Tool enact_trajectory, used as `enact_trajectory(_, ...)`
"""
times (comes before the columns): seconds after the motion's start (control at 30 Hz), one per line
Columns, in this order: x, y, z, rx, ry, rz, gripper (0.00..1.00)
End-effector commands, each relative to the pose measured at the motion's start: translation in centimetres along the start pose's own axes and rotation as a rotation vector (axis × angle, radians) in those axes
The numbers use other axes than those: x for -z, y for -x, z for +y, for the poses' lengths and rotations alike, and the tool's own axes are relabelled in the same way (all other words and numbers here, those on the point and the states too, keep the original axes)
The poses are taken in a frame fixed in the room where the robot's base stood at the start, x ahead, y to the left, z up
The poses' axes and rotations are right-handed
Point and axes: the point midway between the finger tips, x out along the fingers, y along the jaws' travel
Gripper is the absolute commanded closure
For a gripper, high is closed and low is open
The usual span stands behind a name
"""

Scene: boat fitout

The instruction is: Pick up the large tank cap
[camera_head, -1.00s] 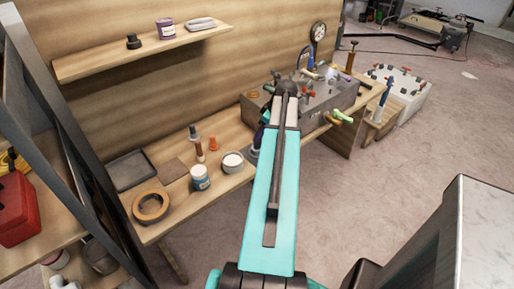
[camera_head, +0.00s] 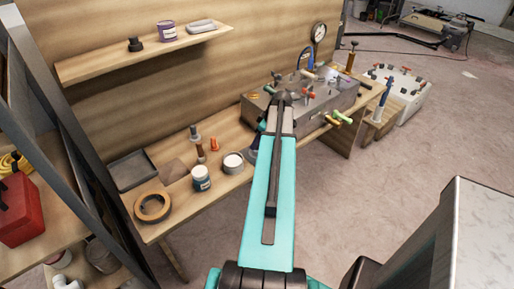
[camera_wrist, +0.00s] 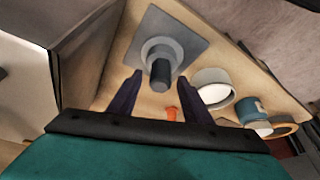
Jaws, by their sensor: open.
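In the wrist view, a dark upright cylinder (camera_wrist: 160,75) stands on a round grey flange (camera_wrist: 154,48) over a square grey plate (camera_wrist: 184,37). It looks like the large tank cap, though I cannot be sure. My gripper (camera_wrist: 160,92) is open, with one dark finger on each side of the cylinder in the picture. No contact shows, and the remaining distance is hard to tell.
Nearby on the bench (camera_head: 178,215) are an orange cone (camera_head: 214,145), a white-topped tin (camera_head: 233,163), a jar (camera_head: 201,178) and a tape roll (camera_head: 152,207). A grey block with valves (camera_head: 330,98) stands to the right. A shelf (camera_head: 95,67) hangs above.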

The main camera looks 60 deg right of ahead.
Motion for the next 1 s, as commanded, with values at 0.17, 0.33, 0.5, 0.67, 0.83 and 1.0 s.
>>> enact_trajectory(0.17, 0.00, -1.03, 0.02, 0.001, 0.000, 0.000, 0.55)
enact_trajectory(0.33, -0.04, -1.24, 0.02, 0.000, 0.000, 0.000, 0.55)
enact_trajectory(0.5, -0.06, -1.22, 0.03, 0.000, -0.001, 0.000, 0.55)
enact_trajectory(0.67, -0.08, -1.20, 0.03, 0.000, -0.001, 0.000, 0.55)
enact_trajectory(0.83, -0.09, -1.19, 0.05, 0.000, -0.001, 0.000, 0.65)
enact_trajectory(1.0, -0.10, -1.19, 0.05, 0.000, -0.001, 0.000, 0.94)
